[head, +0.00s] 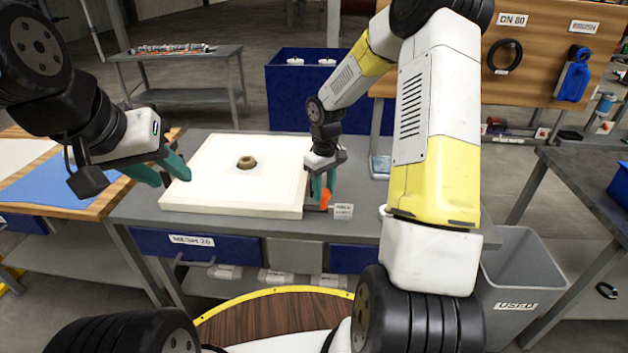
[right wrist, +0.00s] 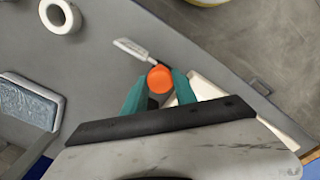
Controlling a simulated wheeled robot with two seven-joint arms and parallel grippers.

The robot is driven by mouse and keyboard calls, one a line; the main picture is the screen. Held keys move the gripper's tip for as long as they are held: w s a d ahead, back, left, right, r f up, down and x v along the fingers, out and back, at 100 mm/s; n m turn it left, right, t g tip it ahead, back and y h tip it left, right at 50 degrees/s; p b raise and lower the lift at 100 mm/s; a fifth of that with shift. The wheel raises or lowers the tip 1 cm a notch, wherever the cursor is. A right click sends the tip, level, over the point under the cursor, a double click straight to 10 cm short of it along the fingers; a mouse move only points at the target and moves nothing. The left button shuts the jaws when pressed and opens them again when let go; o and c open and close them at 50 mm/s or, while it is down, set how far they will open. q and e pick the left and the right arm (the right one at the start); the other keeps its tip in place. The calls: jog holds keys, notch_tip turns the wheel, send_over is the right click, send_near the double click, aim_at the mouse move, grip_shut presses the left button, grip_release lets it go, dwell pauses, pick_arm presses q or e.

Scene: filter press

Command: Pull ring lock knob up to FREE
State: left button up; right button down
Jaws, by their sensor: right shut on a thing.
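The orange ring lock knob (head: 325,198) is at the right front corner of the white square plate (head: 290,205), near a small white label (head: 343,211). My right gripper (head: 322,188) points down and is shut on the knob; the right wrist view shows the orange knob (right wrist: 160,79) between its teal fingertips (right wrist: 159,88). The knob's lower part is hidden. A brass ring (head: 246,162) sits in the middle of the plate. My left gripper (head: 168,172) has its teal fingers apart and empty, at the plate's left edge.
The plate lies on a grey workbench (head: 225,226) with a drawer marked MESH 20 (head: 192,240). A wooden table with blue cloth (head: 68,183) is at left. A grey bin marked USED (head: 518,275) is at right. A white ring (right wrist: 60,16) and a blue pad (right wrist: 28,104) lie nearby.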

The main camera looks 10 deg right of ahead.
jog(key=shift+w+r, duration=0.1)
jog(key=shift+r, duration=0.1)
jog(key=c, duration=1)
grip_release()
jog(key=shift+o, duration=0.2)
jog(key=shift+r, duration=3.9)
jog(key=shift+r, duration=0.15)
jog(key=s+r+m+t, duration=0.3)
jog(key=s+r, duration=0.9)
jog(key=r, duration=0.2)
jog(key=s+a+r+m+t+y, duration=0.2)
jog(key=s+r+t, duration=0.1)
jog(key=s, duration=0.9)
jog(key=shift+s+r, duration=0.25)
jog(key=shift+r, duration=0.25)
